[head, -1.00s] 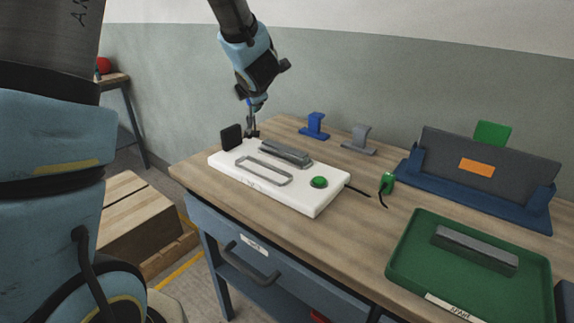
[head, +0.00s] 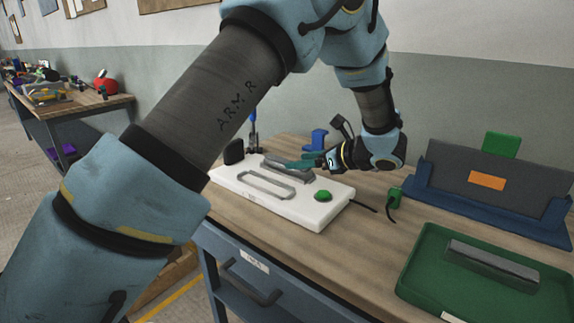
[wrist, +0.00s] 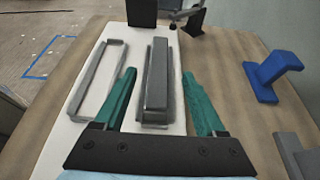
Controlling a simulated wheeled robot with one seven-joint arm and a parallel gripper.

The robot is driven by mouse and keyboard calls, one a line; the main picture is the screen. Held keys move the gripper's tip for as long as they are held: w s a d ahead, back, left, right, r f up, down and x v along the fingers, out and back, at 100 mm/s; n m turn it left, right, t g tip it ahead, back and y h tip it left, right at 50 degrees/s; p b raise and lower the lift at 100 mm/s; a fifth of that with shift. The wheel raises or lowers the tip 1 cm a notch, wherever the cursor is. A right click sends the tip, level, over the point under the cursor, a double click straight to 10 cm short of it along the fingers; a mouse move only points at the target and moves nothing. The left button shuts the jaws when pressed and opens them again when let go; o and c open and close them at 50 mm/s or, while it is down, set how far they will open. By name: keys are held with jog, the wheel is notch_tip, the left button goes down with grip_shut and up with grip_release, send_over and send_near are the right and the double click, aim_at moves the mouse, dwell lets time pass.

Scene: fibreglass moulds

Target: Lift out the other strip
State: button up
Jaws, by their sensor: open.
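A grey strip (head: 288,173) lies in the rear slot of the white mould block (head: 228,181); it also shows in the wrist view (wrist: 157,72). The front slot (head: 266,186), a grey-rimmed outline, is empty. A second grey strip (head: 493,259) lies in the green tray (head: 412,262) at the right. My gripper (head: 285,164) is open, its green fingers pointing along the rear strip. In the wrist view the fingers (wrist: 159,76) lie to either side of the strip, with gaps showing. I cannot tell their height over the block.
A clamp with a blue upright handle (head: 253,132) and a black block (head: 234,151) stand at the mould's far left end. A green button (head: 322,195) is on its right end. A blue bracket (wrist: 272,72) and a grey bracket (wrist: 297,150) stand beside the mould.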

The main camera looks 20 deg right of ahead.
aim_at(286, 161)
jog(key=p+x, duration=0.3)
jog(key=x, duration=0.2)
jog(key=shift+w+a, duration=0.25)
jog(key=shift+w, duration=0.05)
grip_shut()
dwell(0.4)
